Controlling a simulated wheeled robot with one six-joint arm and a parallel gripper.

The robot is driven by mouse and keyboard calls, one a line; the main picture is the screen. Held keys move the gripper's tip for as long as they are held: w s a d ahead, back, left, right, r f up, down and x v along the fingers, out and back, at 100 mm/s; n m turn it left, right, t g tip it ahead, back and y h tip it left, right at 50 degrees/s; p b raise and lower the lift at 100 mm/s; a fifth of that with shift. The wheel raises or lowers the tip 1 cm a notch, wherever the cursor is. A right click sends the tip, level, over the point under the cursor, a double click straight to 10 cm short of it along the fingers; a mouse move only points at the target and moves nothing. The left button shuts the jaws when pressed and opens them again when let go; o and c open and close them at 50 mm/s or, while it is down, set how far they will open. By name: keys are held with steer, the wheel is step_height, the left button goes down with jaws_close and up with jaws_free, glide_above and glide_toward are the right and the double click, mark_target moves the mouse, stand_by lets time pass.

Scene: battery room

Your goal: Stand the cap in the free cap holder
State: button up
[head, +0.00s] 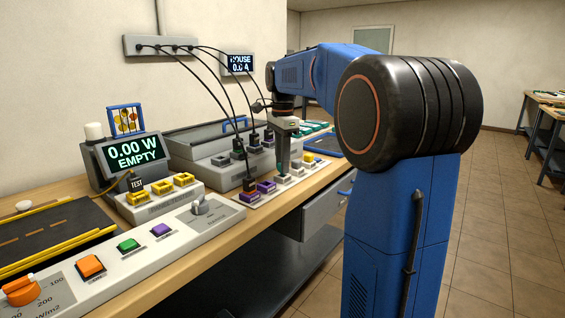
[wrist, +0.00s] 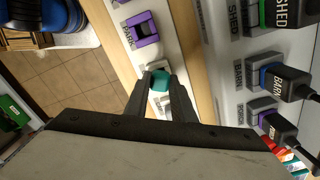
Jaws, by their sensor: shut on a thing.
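My gripper (wrist: 161,82) points down over a pale strip (wrist: 172,48) in the wrist view. It is shut on a small teal piece, which I take to be the cap (wrist: 160,78), held between the fingertips. Whether the cap touches the strip cannot be told. In the head view my gripper (head: 283,165) is above the strip (head: 240,201) near the bench's front edge; the cap cannot be made out there. Which holder is free is unclear.
A meter display (head: 135,150) reads 0.00 W, EMPTY. The floor right of the bench is clear.

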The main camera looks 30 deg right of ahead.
steer(key=shift+f, duration=0.6)
steer(key=o, duration=0.7)
steer(key=shift+r, duration=0.1)
step_height(320, 180, up, 11)
stand_by(1.3)
stand_by(0.4)
